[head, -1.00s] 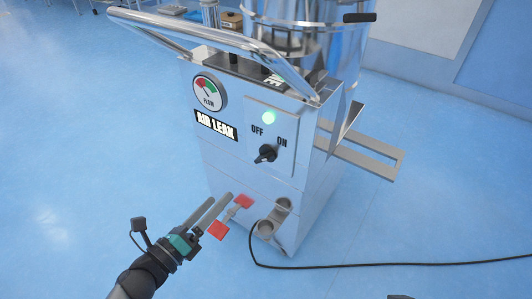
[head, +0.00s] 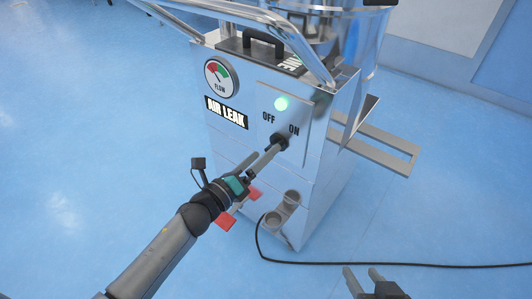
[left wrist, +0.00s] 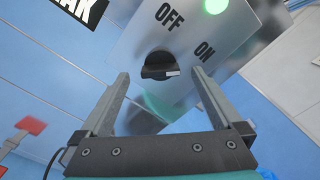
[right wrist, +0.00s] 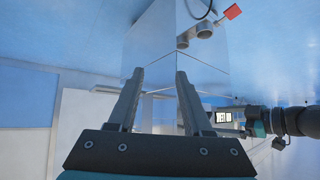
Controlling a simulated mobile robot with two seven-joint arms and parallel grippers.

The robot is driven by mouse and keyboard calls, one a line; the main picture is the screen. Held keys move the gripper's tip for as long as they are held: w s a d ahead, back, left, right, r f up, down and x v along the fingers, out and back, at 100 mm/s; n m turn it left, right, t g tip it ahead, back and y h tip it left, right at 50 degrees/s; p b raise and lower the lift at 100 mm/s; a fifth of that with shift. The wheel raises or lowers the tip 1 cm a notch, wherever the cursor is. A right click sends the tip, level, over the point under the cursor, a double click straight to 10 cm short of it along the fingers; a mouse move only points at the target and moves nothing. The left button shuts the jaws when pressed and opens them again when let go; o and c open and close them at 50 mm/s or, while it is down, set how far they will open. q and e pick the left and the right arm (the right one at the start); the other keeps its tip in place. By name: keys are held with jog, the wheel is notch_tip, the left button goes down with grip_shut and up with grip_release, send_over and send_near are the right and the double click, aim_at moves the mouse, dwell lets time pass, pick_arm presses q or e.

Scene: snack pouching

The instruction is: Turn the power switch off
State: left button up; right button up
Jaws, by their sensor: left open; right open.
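The power switch is a black rotary knob (head: 279,142) on the front panel of a metal cabinet (head: 228,163), under the OFF and ON labels. In the left wrist view the knob (left wrist: 155,62) has a white mark pointing right, towards the ON side. A green lamp (head: 281,103) above it is lit. My left gripper (head: 265,154) is open in front of the knob; in the left wrist view its fingers (left wrist: 159,72) stand to either side of it. Contact cannot be told. My right gripper (head: 364,270) is open and empty at the bottom, away from the cabinet.
A flow gauge (head: 218,78) and an AIR LEAK label (head: 227,112) are left of the switch. A metal handle bar (head: 240,15) crosses above. Red levers (head: 225,222) sit below my left gripper. A black cable (head: 350,264) crosses the open blue floor.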

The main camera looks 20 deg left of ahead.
pick_arm(q)
jog(key=shift+x, duration=1.15)
pick_arm(e)
jog(key=shift+w+a+t, duration=0.3)
jog(key=shift+a+t, duration=0.1)
jog(key=shift+a, duration=0.15)
pick_arm(q)
jog(key=c, duration=1.4)
